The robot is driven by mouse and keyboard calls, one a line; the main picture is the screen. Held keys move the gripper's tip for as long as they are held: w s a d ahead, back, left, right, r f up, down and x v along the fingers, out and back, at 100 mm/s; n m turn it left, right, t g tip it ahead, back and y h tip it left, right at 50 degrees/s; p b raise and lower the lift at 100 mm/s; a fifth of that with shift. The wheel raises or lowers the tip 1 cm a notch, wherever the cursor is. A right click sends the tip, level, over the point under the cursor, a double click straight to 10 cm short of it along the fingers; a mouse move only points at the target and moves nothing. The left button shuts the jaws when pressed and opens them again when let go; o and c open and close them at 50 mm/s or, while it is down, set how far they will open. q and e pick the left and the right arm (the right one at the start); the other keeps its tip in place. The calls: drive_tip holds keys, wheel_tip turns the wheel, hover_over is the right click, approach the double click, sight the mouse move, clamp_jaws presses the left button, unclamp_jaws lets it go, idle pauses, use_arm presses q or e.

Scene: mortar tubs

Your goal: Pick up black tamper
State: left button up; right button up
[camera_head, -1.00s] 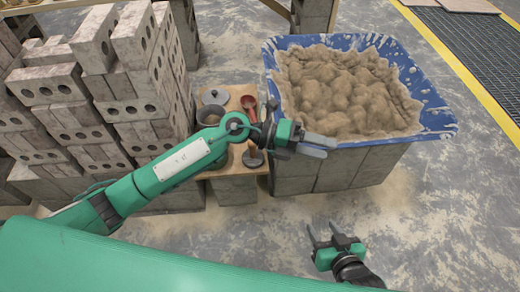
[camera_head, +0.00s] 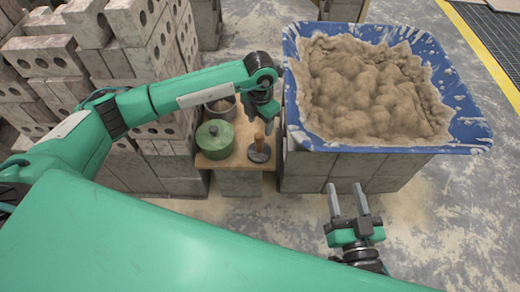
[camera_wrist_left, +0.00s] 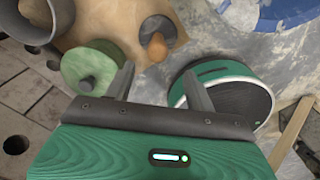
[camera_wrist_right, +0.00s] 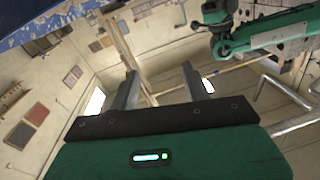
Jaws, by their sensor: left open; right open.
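The black tamper (camera_head: 259,155) stands on a small wooden-topped stand, with a dark round base and an upright wooden handle. It also shows in the left wrist view, its handle (camera_wrist_left: 157,46) just beyond and between the fingertips. My left gripper (camera_head: 266,124) is open and points down right above the tamper, with nothing between its fingers. My right gripper (camera_head: 349,192) is open and empty in front of the blue tub, away from the tamper.
A green lidded pot (camera_head: 217,137) stands left of the tamper on the stand's wooden top (camera_head: 236,160), with a grey pot (camera_head: 221,107) behind it. The blue tub (camera_head: 470,132) of mortar is close on the right. Stacked blocks (camera_head: 45,60) stand left.

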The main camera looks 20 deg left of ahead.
sight(259, 135)
use_arm(q)
wheel_tip(259, 135, down, 4)
drive_tip(key=shift+r, duration=0.15)
drive_tip(key=f+b, duration=0.1)
drive_tip(key=f, duration=0.1)
drive_tip(key=f+b, duration=0.1)
drive_tip(key=f, duration=0.2)
drive_tip(key=shift+w+a, duration=0.2)
use_arm(e)
wheel_tip(259, 135, up, 9)
drive_tip(key=w+d+t, duration=0.1)
drive_tip(key=d+t, duration=0.1)
drive_tip(key=t, duration=0.4)
drive_tip(key=shift+w+d+y, duration=0.15)
drive_tip(key=shift+d+y, duration=0.15)
drive_tip(key=shift+d, duration=0.05)
use_arm(q)
drive_tip(key=shift+c, duration=0.2)
use_arm(e)
drive_tip(key=shift+r, duration=0.1)
use_arm(q)
drive_tip(key=shift+r, duration=0.1)
clamp_jaws()
